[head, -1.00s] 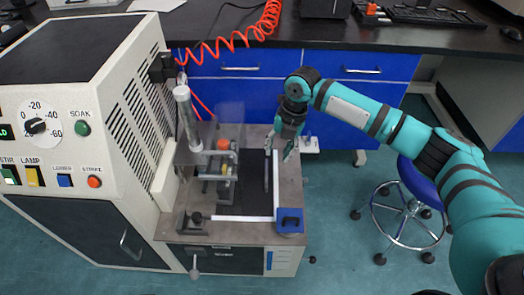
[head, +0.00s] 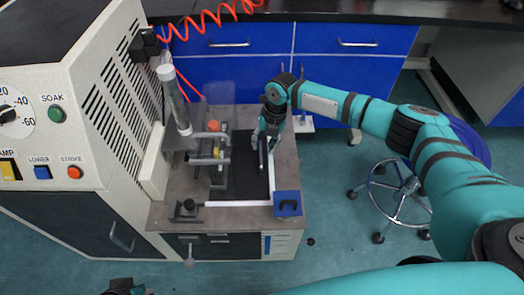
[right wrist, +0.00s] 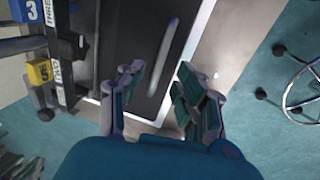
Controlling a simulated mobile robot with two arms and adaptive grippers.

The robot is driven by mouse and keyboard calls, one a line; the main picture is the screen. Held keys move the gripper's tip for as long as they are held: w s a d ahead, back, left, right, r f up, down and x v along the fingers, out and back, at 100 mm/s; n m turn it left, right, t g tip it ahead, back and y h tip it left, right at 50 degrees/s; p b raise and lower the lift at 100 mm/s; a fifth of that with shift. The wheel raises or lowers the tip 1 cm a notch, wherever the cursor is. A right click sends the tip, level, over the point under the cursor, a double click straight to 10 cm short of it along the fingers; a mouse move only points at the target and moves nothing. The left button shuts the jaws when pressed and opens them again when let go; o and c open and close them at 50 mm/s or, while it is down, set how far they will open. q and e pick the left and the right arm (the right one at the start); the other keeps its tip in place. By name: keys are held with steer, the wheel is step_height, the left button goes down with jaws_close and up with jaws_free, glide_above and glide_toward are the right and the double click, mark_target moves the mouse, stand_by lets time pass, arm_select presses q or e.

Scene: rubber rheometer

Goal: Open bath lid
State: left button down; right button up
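The bath lid (head: 243,178) is a dark flat panel in the grey bench top beside the machine, and it lies flat and shut. Its long bar handle (right wrist: 163,55) runs along the lid's right side; part of it shows in the head view (head: 263,160). My right gripper (head: 266,141) is over the handle. In the right wrist view its fingers (right wrist: 160,70) are apart, with the handle between them in the picture; I see no contact. A dark and teal part of my left arm (head: 122,287) shows at the bottom edge, too cut off to read its gripper.
The specimen rack (head: 213,155) with an orange top stands left of the lid. A blue block (head: 287,204) sits at the front right corner. The white machine cabinet (head: 80,110) rises at left. A stool (head: 395,190) stands at right on open floor.

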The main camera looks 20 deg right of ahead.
mark_target(261, 152)
steer(key=shift+w+a+f, duration=0.1)
steer(key=shift+a+f, duration=0.1)
steer(key=shift+f, duration=0.55)
steer(key=shift+a+f, duration=0.15)
steer(key=shift+f, duration=0.6)
jaws_close()
